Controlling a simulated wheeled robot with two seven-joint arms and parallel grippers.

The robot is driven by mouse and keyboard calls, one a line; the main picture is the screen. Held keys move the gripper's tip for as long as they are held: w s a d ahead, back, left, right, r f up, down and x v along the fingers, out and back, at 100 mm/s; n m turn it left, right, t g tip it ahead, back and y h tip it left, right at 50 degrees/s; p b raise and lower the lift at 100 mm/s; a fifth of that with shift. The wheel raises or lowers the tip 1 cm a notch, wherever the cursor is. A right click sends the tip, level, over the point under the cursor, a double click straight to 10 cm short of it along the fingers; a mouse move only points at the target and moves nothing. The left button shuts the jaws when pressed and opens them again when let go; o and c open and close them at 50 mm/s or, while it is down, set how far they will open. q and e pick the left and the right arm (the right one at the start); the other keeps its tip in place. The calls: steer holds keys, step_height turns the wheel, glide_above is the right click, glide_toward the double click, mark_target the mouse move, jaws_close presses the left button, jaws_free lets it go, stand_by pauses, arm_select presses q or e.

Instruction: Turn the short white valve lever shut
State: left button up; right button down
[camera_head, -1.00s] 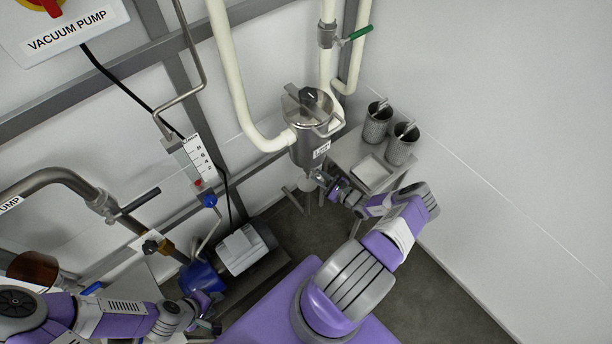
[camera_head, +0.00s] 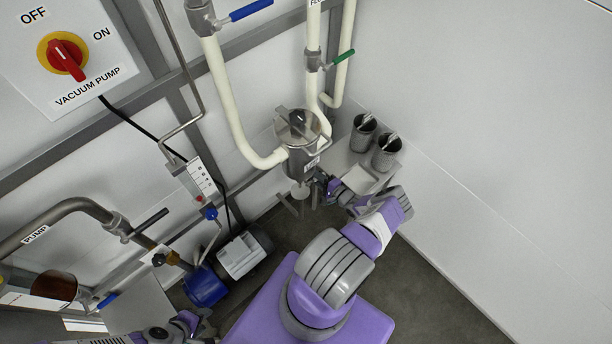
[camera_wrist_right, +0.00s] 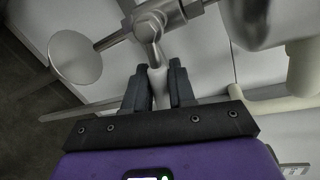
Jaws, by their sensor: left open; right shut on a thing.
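The short white valve lever (camera_wrist_right: 157,88) shows in the right wrist view, running from the metal valve (camera_wrist_right: 148,26) down between my fingers. My right gripper (camera_wrist_right: 157,76) is shut on it. In the head view my right gripper (camera_head: 319,188) is small, just below the steel vessel (camera_head: 302,160); the lever cannot be made out there. The vessel's bottom also shows at the upper right of the wrist view (camera_wrist_right: 258,20). My left gripper (camera_head: 203,322) is open at the lower edge of the head view, partly cut off, far from the lever.
A round metal disc (camera_wrist_right: 76,57) ends the valve's pipe. A small table (camera_head: 352,160) with two steel cups (camera_head: 364,134) stands right of the vessel. White pipes (camera_head: 228,95) rise around it. A blue pump (camera_head: 206,287) sits near my left gripper. The floor at right is open.

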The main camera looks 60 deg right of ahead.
steer(key=shift+d+r+n+h+p, duration=0.1)
steer(key=shift+r+n+h+p, duration=0.1)
steer(key=shift+r+n+p, duration=0.35)
steer(key=shift+d+r+n+h+p, duration=0.1)
steer(key=shift+r+n+h+p, duration=0.15)
steer(key=shift+n+p, duration=0.55)
steer(key=c, duration=1.1)
jaws_free()
steer(key=shift+a, duration=0.1)
steer(key=p+v, duration=0.1)
steer(key=v, duration=0.6)
steer(key=shift+s+r+p, duration=0.1)
steer(key=shift+s+p, duration=0.15)
steer(key=shift+p, duration=0.05)
steer(key=shift+s, duration=0.1)
